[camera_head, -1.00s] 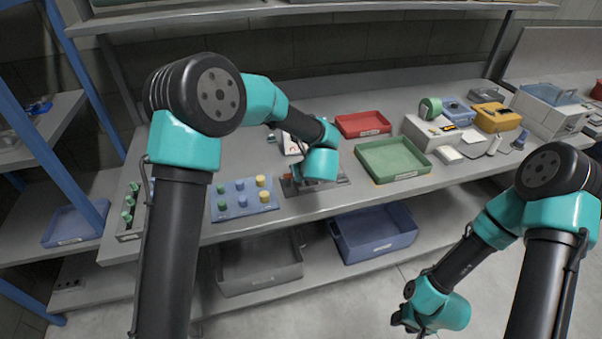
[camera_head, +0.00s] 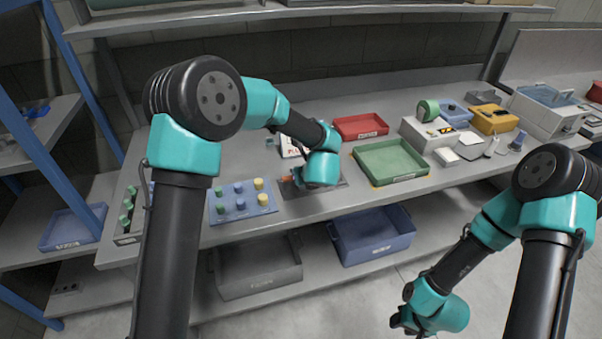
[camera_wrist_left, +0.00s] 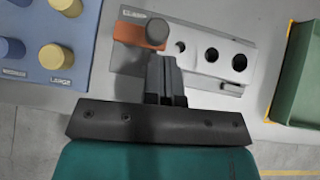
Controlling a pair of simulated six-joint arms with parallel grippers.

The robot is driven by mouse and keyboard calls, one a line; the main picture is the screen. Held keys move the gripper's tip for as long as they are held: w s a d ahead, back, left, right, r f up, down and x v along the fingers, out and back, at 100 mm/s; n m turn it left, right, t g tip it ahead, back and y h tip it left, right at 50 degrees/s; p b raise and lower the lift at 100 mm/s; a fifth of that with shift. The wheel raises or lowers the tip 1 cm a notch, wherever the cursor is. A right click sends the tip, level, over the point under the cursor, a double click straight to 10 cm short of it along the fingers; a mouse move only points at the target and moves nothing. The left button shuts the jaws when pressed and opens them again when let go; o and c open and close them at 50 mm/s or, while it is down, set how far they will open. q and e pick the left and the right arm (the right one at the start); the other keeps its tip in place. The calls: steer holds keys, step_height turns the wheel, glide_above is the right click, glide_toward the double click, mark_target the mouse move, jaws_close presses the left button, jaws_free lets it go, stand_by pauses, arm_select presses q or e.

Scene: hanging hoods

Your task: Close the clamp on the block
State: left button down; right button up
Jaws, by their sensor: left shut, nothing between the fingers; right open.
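The clamp block is a grey plate (camera_wrist_left: 222,72) with a row of round dark holes in the left wrist view. An orange lever (camera_wrist_left: 130,34) with a round grey knob (camera_wrist_left: 155,32) lies across its left end, below a label. In the head view the block (camera_head: 333,187) lies at the bench's front edge, with the orange lever (camera_head: 286,179) at its left. My left gripper (camera_wrist_left: 163,62) is shut and empty, its fingertips just below the knob; I cannot tell whether they touch it. My right gripper (camera_head: 400,321) hangs open and empty, away from the bench.
A blue board (camera_head: 241,208) with green, blue and yellow knobs is left of the block. A green tray (camera_head: 391,162) stands to the right, a red tray (camera_head: 360,127) behind. A rack of green-topped items (camera_head: 127,222) stands far left. Bins sit on the lower shelf.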

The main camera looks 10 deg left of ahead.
arm_select(q)
steer(key=shift+s+d, duration=0.85)
steer(key=shift+s, duration=0.2)
steer(key=v, duration=1)
steer(key=shift+d, duration=0.2)
steer(key=shift+w, duration=0.15)
